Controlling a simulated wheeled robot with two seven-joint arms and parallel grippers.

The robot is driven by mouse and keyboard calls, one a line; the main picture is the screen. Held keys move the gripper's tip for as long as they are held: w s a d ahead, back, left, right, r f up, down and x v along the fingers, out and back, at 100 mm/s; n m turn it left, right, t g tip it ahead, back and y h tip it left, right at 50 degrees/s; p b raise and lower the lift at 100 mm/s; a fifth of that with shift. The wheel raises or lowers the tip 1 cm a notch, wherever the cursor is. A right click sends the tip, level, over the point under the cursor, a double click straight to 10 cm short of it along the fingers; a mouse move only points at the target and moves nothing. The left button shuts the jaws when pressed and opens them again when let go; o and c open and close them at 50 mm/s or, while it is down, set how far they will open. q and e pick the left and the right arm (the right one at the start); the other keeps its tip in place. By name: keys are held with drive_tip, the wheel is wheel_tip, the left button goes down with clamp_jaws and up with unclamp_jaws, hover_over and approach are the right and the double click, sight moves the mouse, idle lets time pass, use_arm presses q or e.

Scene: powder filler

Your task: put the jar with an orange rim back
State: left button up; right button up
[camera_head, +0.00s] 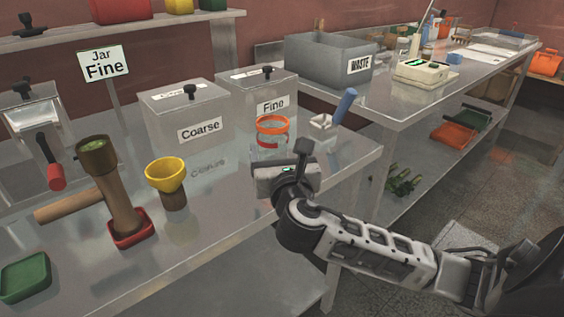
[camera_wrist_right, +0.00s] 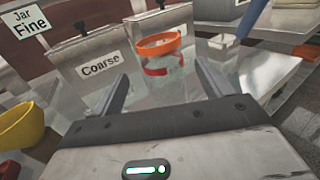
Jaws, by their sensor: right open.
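The clear jar with an orange rim (camera_head: 271,131) stands upright on the metal table in front of the box labelled Fine. A red-orange band shows on its side. It also shows in the right wrist view (camera_wrist_right: 160,58), ahead of the fingers and between their lines. My right gripper (camera_head: 272,165) is just in front of the jar in the head view. In the wrist view its two fingers (camera_wrist_right: 164,92) are spread apart with nothing between them, and the jar is beyond the tips. A sign reading Jar Fine (camera_head: 103,65) stands at the back left. My left gripper is not in view.
The Coarse box (camera_head: 188,118) and Fine box (camera_head: 257,97) stand behind the jar. A blue-handled scoop (camera_head: 342,107) is to its right. A yellow funnel (camera_head: 165,175) and a brown tube on a red base (camera_head: 121,207) stand to the left. A grey waste bin (camera_head: 320,60) is on the farther table.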

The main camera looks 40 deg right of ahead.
drive_tip(key=v, duration=0.4)
idle(0.5)
